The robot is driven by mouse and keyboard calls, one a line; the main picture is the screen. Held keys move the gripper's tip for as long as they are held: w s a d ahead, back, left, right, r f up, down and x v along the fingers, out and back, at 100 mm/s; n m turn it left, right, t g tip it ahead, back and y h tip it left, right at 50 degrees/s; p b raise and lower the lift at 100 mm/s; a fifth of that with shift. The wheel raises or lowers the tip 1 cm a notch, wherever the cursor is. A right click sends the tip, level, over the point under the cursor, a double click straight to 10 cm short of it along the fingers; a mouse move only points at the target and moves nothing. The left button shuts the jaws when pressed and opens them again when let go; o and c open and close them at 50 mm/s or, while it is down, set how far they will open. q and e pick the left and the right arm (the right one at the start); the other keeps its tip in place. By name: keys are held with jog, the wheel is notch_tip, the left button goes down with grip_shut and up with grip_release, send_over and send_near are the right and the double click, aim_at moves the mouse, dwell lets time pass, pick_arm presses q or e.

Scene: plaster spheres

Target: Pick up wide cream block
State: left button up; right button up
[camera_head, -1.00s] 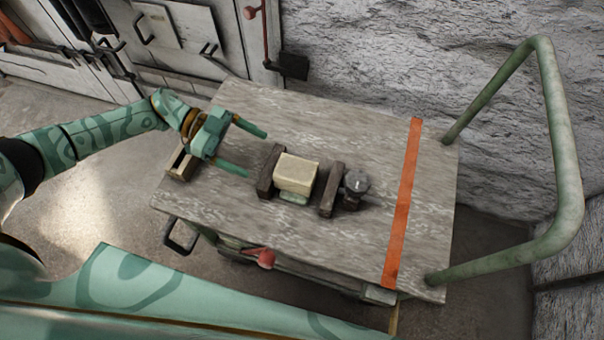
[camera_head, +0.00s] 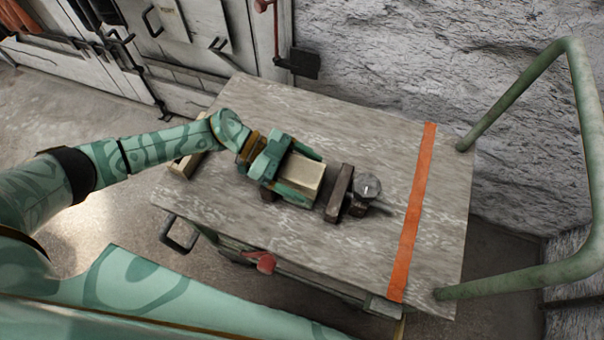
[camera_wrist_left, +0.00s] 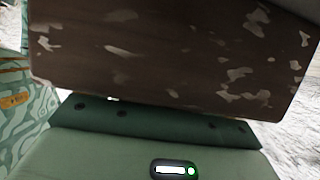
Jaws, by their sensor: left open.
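The wide cream block (camera_head: 303,173) sits at the middle of the cart top in the head view. My left gripper (camera_head: 316,182) is open, with one finger on the far side of the block and one on the near side. I cannot tell whether the fingers touch it. The palm hides the block's left end and most of a dark wooden block (camera_head: 267,193). In the left wrist view a brown, white-flecked surface (camera_wrist_left: 170,55), apparently that dark block, fills the upper part, with my green gripper body (camera_wrist_left: 150,150) below. The cream block cannot be made out there. My right gripper is not in view.
An orange strip (camera_head: 416,220) crosses the cart top (camera_head: 375,135). A green tube handle (camera_head: 583,130) rises at the right. The far cart top is clear.

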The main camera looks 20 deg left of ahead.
pick_arm(q)
jog(key=shift+r, duration=0.1)
jog(key=c, duration=1.7)
